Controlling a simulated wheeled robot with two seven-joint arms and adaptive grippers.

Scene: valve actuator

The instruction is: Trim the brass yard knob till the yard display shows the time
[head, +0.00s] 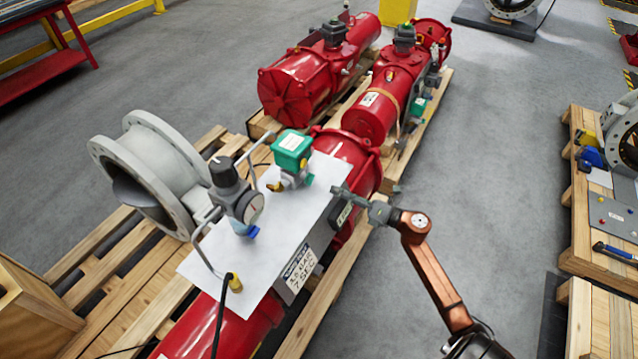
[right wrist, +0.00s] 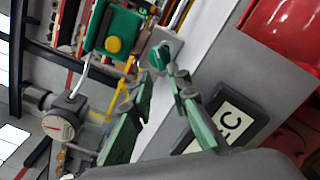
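A yard display (head: 343,214) with a dark frame is on the side of the grey panel box; its reading is too small to make out. In the right wrist view the display (right wrist: 233,122) is partly hidden by a finger, and only its last letters show. My right gripper (head: 342,192) is at the panel's right edge, beside the display. In the right wrist view its fingers (right wrist: 162,75) are apart with nothing between them. A small green knob (right wrist: 160,56) shows just beyond the fingertips. I cannot pick out the brass yard knob. My left gripper is out of view.
A placard (head: 299,270) reads "3.5 BAR 7 SEC". A regulator with a gauge (head: 236,195), a green-topped valve (head: 291,150) and a bent metal rail stand on the white panel top (head: 270,235). Red actuators (head: 310,80) lie behind; grey floor (head: 500,170) is clear at right.

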